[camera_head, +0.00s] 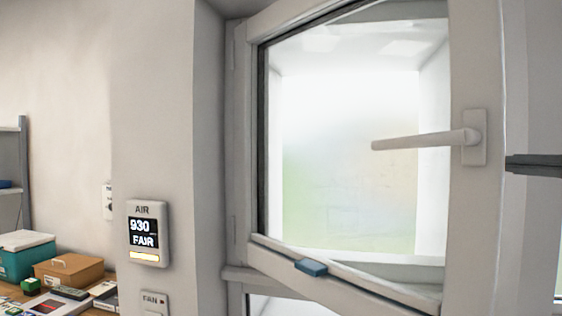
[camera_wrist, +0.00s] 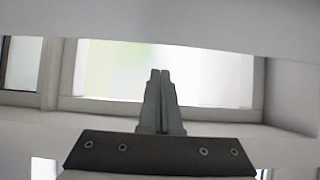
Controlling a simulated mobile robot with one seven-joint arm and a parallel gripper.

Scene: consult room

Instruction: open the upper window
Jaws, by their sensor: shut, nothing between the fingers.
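The upper window's sash (camera_head: 473,220) fills the right half of the head view. It is hinged at the left, and its right side stands swung inward, out from the fixed frame (camera_head: 238,150). Its white handle (camera_head: 425,141) lies nearly level, with the grip pointing left. My gripper (camera_head: 510,163) enters from the right edge, just right of the sash's handle side, its dark fingers together and empty. Contact with the sash edge cannot be told. In the wrist view the shut fingers (camera_wrist: 160,73) point toward a bright opening, with a pale bar across the top.
A blue piece (camera_head: 311,267) sits on the sash's bottom rail. An air display (camera_head: 148,233) reading 930 FAIR and a fan switch (camera_head: 154,302) are on the wall at left. Boxes, including a brown one (camera_head: 68,270), stand on a desk at lower left.

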